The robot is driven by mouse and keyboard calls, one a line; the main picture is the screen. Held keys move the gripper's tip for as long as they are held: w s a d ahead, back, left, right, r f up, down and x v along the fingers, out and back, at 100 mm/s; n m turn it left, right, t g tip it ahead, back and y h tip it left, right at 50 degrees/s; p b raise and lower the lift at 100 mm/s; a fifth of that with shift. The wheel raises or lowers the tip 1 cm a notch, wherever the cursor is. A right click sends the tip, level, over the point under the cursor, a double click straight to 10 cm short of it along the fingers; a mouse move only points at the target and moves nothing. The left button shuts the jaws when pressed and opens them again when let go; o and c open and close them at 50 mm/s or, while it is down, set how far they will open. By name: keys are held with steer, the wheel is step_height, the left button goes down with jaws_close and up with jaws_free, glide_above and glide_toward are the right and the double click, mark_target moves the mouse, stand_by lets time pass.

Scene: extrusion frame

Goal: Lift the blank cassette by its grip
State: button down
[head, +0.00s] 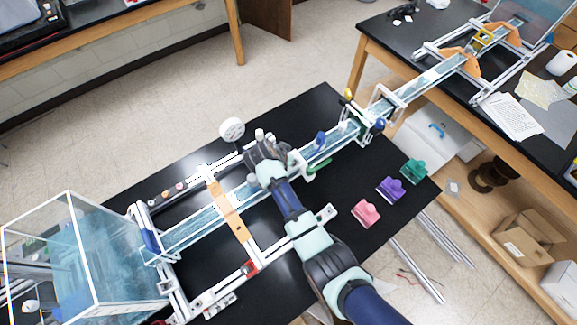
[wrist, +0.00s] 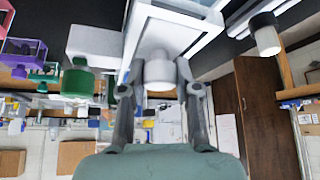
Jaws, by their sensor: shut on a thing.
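My gripper (wrist: 158,82) has its two fingers on either side of a round white grip (wrist: 159,68), and it is shut on it. The grip belongs to a white piece, taken to be the blank cassette (wrist: 180,38), seen behind it in the wrist view.
Pink (head: 365,213), purple (head: 391,188) and green (head: 414,171) pieces with knobs stand on the black table right of the arm. A white round-headed part (head: 231,130) stands behind the channel. A wooden bar (head: 228,210) crosses the channel. A clear tank (head: 85,260) is at the left end.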

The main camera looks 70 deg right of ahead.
step_height(320, 180, up, 20)
steer(key=shift+b, duration=0.35)
